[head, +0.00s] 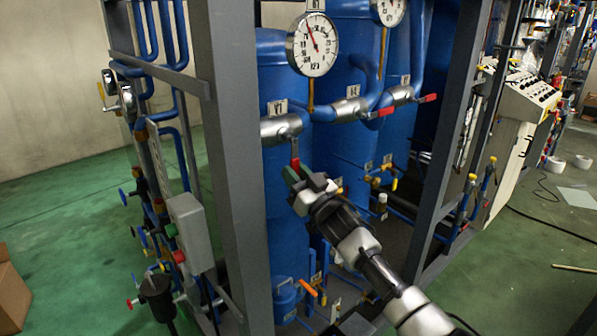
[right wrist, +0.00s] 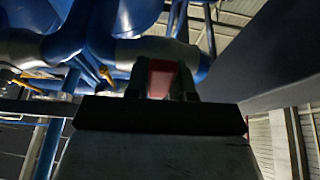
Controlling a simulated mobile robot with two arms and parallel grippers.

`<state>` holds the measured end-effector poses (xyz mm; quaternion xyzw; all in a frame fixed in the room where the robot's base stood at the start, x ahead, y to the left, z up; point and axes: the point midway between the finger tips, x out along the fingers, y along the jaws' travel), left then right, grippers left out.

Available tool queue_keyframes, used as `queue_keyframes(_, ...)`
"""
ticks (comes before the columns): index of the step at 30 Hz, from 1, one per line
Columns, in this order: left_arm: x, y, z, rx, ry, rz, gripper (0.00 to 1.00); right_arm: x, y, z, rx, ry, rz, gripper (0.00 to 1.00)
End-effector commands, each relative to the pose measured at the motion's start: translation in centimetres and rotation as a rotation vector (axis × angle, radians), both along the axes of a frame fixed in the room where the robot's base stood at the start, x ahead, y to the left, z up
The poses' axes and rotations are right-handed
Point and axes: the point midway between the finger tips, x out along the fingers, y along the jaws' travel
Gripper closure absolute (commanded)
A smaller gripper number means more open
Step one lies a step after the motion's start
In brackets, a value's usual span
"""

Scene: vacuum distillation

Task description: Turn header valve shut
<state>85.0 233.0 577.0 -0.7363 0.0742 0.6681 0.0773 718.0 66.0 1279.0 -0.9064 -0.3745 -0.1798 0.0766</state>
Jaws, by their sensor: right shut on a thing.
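The header valve is a silver body (head: 281,128) on the blue header pipe, with a small tag above it. Its red handle (head: 295,155) hangs downward from the body. My right gripper (head: 299,176) is shut on the lower part of this handle, below the valve. In the right wrist view the red handle (right wrist: 162,78) sits between my two dark fingers. The handle's lower end is hidden by the gripper. My left gripper is not in view.
Two more silver valves (head: 352,108) (head: 402,94) have red handles lying along the pipe. A pressure gauge (head: 312,44) stands above. A grey frame post (head: 232,150) rises close to the left of the valve. Blue tanks (head: 285,220) stand behind.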

Motion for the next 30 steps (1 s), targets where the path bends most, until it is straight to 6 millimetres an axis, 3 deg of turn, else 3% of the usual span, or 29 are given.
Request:
queue_keyframes(11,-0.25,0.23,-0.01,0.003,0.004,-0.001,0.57,-0.03,0.12,-0.13,0.014,0.017,0.004,1.00)
queue_keyframes(12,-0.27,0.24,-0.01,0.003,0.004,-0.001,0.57,-0.03,0.12,-0.13,0.014,0.017,0.004,0.74)
queue_keyframes(17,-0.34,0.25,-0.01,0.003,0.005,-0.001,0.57,-0.03,0.11,-0.10,0.012,0.013,0.003,0.51)
queue_keyframes(30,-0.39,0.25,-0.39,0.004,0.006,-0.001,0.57,-0.63,-0.74,-0.69,0.008,0.011,0.000,0.51)
